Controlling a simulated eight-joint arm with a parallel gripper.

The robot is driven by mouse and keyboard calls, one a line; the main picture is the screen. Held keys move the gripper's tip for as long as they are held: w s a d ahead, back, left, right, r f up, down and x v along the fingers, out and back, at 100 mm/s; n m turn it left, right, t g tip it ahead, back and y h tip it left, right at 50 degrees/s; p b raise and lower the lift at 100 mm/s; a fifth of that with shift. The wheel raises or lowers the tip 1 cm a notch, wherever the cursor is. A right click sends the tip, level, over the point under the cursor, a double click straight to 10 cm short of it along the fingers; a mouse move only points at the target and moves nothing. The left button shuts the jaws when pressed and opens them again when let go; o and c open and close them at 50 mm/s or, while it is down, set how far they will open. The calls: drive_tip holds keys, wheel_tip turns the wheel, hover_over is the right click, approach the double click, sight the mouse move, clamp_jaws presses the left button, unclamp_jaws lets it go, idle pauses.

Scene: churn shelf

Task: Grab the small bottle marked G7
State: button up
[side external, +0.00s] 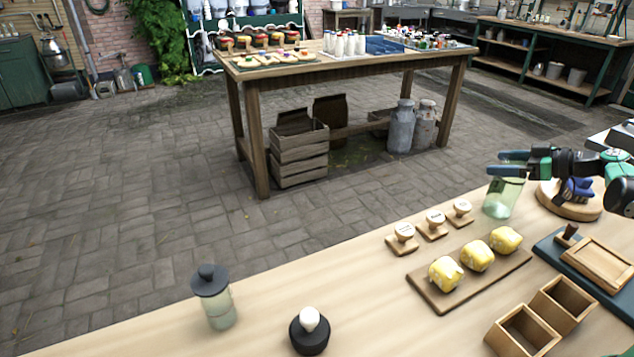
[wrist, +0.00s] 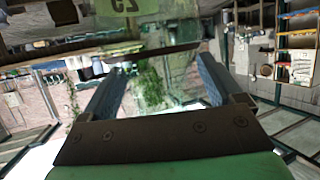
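A pale green see-through glass vessel (side external: 502,199) stands on the near wooden table, at the right in the side view. My gripper (side external: 508,163) is level, its fingers pointing left, just at or above the vessel's rim; I cannot tell whether they touch. In the wrist view my gripper (wrist: 158,78) has its two blue-grey fingers wide apart. A pale green surface with dark characters (wrist: 124,6) is cut off at the top of that view; the characters look turned over, and I cannot tell if they read G7. No mark is readable in the side view.
Three small stamps (side external: 435,222) and a board with yellow lumps (side external: 440,292) lie left of the vessel. Wooden boxes (side external: 523,333), a lidded jar (side external: 218,307) and a black pot (side external: 309,338) stand nearer. A round wooden board (side external: 547,198) is beside it. The table's left middle is clear.

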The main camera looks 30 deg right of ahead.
clamp_jaws()
drive_tip(key=shift+r, duration=0.1)
